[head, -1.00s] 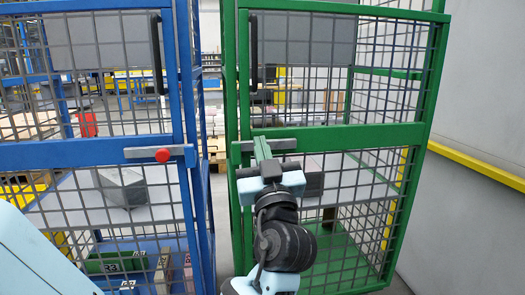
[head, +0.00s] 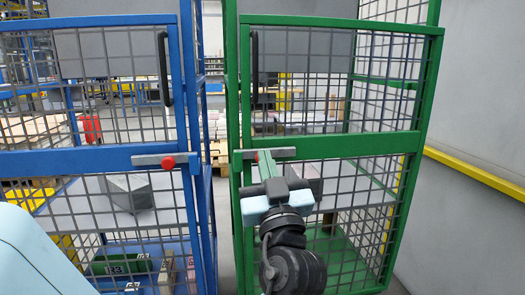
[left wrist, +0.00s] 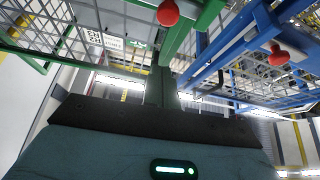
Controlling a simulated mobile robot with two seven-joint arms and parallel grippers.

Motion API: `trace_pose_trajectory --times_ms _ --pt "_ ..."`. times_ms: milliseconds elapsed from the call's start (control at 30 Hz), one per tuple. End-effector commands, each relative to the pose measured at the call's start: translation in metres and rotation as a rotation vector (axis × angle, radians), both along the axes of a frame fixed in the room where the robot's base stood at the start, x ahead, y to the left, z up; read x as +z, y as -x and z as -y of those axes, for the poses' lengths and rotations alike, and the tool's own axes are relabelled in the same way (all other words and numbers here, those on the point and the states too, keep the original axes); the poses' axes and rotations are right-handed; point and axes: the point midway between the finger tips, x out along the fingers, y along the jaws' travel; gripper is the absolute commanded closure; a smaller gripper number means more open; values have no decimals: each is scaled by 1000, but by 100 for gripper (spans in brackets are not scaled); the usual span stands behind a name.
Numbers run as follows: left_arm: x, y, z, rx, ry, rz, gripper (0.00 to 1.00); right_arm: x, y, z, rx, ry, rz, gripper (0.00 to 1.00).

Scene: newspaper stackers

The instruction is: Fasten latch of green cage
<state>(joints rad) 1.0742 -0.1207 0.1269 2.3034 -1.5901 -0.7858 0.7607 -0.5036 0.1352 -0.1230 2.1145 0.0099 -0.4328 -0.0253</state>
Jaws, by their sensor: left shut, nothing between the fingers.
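The green cage (head: 355,140) stands right of centre in the head view, its mesh door facing me. Its latch (head: 281,153) is a grey horizontal bar across the door's middle rail, its left end at the door's left upright. A red knob (head: 257,156) on it is partly hidden by my left gripper (head: 265,158). That gripper is shut and empty, its fingertips just beside or below the knob; contact cannot be told. In the left wrist view the closed fingers (left wrist: 161,85) point toward the green frame, with the latch's red knob (left wrist: 168,13) above them. My right gripper is out of view.
A blue cage (head: 95,160) stands close on the left, with its own latch bar and red knob (head: 168,162). A narrow gap separates the cages. A grey wall (head: 470,220) with a yellow rail (head: 475,172) is on the right.

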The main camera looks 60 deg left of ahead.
Motion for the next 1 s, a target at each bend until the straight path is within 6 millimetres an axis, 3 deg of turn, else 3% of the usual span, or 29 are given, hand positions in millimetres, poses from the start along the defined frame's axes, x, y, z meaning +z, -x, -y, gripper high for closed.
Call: trace_pose_trajectory --times_ms 300,1000 --pt "-19 10 32 0 0 0 100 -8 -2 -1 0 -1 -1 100" --pt "-19 12 35 1 -1 2 100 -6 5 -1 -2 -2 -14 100"
